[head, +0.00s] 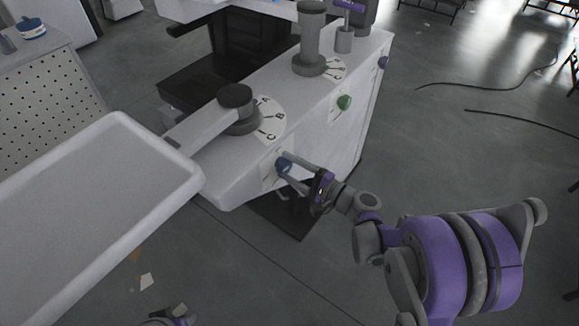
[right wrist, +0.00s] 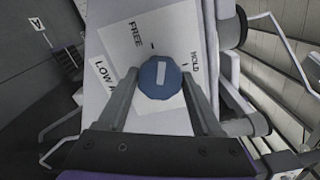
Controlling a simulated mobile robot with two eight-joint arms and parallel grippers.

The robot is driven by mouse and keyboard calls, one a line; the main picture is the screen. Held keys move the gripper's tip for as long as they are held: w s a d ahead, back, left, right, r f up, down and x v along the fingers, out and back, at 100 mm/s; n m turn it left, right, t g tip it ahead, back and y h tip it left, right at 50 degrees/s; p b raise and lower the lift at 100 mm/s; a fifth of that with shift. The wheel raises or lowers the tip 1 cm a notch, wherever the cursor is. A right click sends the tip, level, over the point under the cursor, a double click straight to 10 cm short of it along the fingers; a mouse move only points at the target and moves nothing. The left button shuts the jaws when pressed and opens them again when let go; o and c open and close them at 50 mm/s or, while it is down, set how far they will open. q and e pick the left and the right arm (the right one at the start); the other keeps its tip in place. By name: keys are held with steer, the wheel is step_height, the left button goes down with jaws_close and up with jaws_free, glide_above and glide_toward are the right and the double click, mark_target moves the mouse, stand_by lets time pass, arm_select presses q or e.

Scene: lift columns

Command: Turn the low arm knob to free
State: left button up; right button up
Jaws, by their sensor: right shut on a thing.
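The low arm knob (head: 284,165) is a blue round knob on the near side face of the white column housing (head: 250,165). My right gripper (head: 287,167) is shut on it from the right. In the right wrist view the knob (right wrist: 160,77) sits between my two fingers. Its white line points roughly up the picture, closer to the tick by the FREE label (right wrist: 137,35) than to the HOLD label (right wrist: 195,62). The LOW A… label (right wrist: 107,78) is partly hidden by a finger. A small part of my left gripper (head: 175,316) shows at the bottom edge.
A green knob (head: 344,102) is farther along the same face. A dark pivot (head: 236,97) with a lettered dial and a flat arm is above, carrying a white tray (head: 90,190) at left. Cables (head: 500,112) lie on the floor at right.

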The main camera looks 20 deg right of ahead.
steer(key=shift+n, duration=2)
steer(key=o, duration=1.4)
steer(key=shift+c, duration=0.2)
steer(key=shift+s, duration=0.1)
steer(key=p+v, duration=0.1)
steer(key=v, duration=0.9)
steer(key=shift+s+d, duration=0.25)
